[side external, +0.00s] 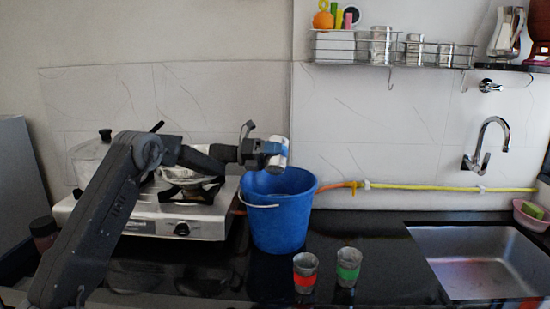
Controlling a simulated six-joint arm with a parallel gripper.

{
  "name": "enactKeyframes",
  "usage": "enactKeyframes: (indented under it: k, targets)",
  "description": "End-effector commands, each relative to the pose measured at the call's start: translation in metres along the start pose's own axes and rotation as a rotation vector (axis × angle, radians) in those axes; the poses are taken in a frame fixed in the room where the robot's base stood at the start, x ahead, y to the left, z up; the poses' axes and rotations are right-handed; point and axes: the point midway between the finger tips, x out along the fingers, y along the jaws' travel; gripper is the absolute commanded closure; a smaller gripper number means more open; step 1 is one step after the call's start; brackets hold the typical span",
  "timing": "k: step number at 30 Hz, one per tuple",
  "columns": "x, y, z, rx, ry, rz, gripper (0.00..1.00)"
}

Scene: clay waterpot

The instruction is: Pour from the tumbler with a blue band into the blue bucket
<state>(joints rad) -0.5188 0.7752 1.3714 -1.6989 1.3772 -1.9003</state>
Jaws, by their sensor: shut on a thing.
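My gripper (260,150) is shut on the tumbler with a blue band (276,152). It holds the tumbler tilted above the blue bucket (279,218). The tumbler is a small metal cup, and part of its blue band shows beside the gripper. The bucket stands upright on the dark counter with its white handle hanging down the front. The inside of the bucket is mostly hidden, and I cannot tell whether anything is flowing from the tumbler.
A tumbler with a red band (304,274) and one with a green band (347,268) stand right of the bucket's front. A gas stove (150,218) with pans is at left. A sink (478,262) is at right. A yellow hose (440,187) runs along the wall.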

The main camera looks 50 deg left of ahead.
Motion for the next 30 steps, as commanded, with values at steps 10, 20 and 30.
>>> enactKeyframes:
  k: [10, 20, 30]
  targets:
    - [0.000, -0.006, 0.006, 0.135, -0.001, -0.001, 0.58]
    - [0.000, -0.008, 0.008, 0.194, -0.001, -0.001, 0.58]
    - [0.000, -0.014, 0.017, 0.437, 0.000, 0.000, 0.58]
